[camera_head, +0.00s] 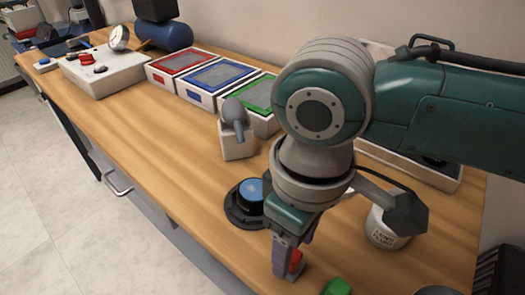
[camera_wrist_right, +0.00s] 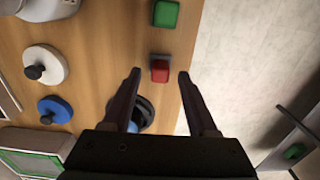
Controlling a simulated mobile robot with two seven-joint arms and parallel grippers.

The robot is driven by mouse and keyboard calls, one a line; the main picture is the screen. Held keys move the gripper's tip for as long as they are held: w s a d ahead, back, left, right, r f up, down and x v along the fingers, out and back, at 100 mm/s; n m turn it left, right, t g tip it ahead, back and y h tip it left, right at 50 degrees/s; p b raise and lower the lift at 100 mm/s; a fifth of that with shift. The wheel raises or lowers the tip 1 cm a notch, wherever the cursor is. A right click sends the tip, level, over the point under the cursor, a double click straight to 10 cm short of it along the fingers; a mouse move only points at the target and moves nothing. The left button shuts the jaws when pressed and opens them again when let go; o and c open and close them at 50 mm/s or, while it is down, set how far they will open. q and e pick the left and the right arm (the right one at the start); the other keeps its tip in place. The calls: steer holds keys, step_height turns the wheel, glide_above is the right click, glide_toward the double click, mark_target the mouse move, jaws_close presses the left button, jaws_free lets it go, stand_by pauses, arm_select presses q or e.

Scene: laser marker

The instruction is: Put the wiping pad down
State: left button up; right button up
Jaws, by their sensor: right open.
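My right gripper (camera_head: 287,266) is open over the front part of the wooden table. In the right wrist view, its two fingers (camera_wrist_right: 159,76) are spread with a red block (camera_wrist_right: 160,71) between or just beyond the tips; the red block (camera_head: 296,261) also shows beside the finger in the head view. I cannot tell how close they are in height. A round blue pad with a black knob (camera_wrist_right: 55,110), probably the wiping pad, lies on the table, apart from the fingers. My arm hides it in the head view. My left gripper is out of view.
A green block (camera_head: 337,287) lies near the red one. A black ring base with a blue top (camera_head: 252,195) sits left of my gripper. A white labelled pot (camera_head: 386,232) stands right. Red (camera_head: 182,63), blue (camera_head: 217,78) and green (camera_head: 262,105) trays line the back. The left front table is clear.

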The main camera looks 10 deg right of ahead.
step_height(320, 180, up, 9)
steer(key=p, duration=0.2)
steer(key=s+a+f+m+t+y, duration=0.1)
steer(key=s+a+t+y, duration=0.15)
steer(key=s+a, duration=0.2)
steer(key=s+d+f+m+t+h, duration=0.1)
steer(key=s+d+m, duration=0.3)
steer(key=d, duration=0.9)
steer(key=s+h, duration=0.1)
steer(key=s, duration=0.2)
steer(key=shift+s+d+f+m, duration=0.15)
steer(key=shift+s+d+m, duration=0.15)
steer(key=shift+d, duration=0.1)
